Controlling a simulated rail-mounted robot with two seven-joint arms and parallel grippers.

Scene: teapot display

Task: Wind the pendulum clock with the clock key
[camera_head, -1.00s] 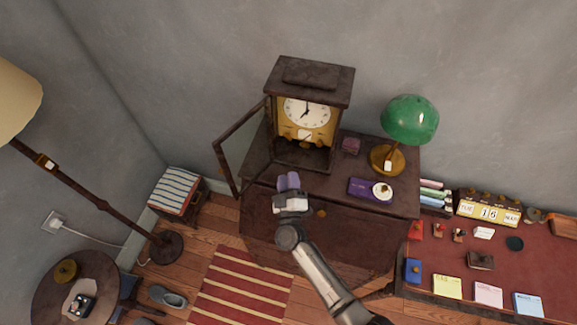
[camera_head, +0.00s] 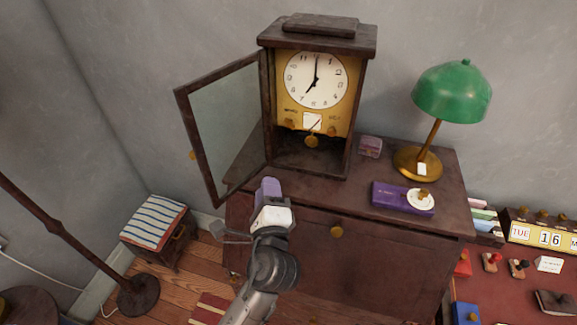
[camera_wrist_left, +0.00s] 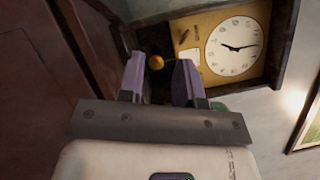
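The pendulum clock (camera_head: 315,85) stands upright on the dark cabinet, its glazed door (camera_head: 230,120) swung open to the left. It has a white dial, a gold front plate with a small white label, and a brass pendulum bob (camera_head: 312,142). My left gripper (camera_head: 268,188), with purple fingertips, is in front of and below the clock's open case, apart from it. In the left wrist view the fingers (camera_wrist_left: 157,75) are spread with nothing held, and the bob (camera_wrist_left: 156,62) shows beyond the gap. I cannot clearly make out the clock key. My right gripper is not in view.
A green lamp (camera_head: 452,92), a small purple box (camera_head: 371,147) and a flat purple case (camera_head: 390,196) with a white disc stand on the cabinet (camera_head: 390,255) right of the clock. A striped stool (camera_head: 153,222) is at the left. A red-topped desk is at the right.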

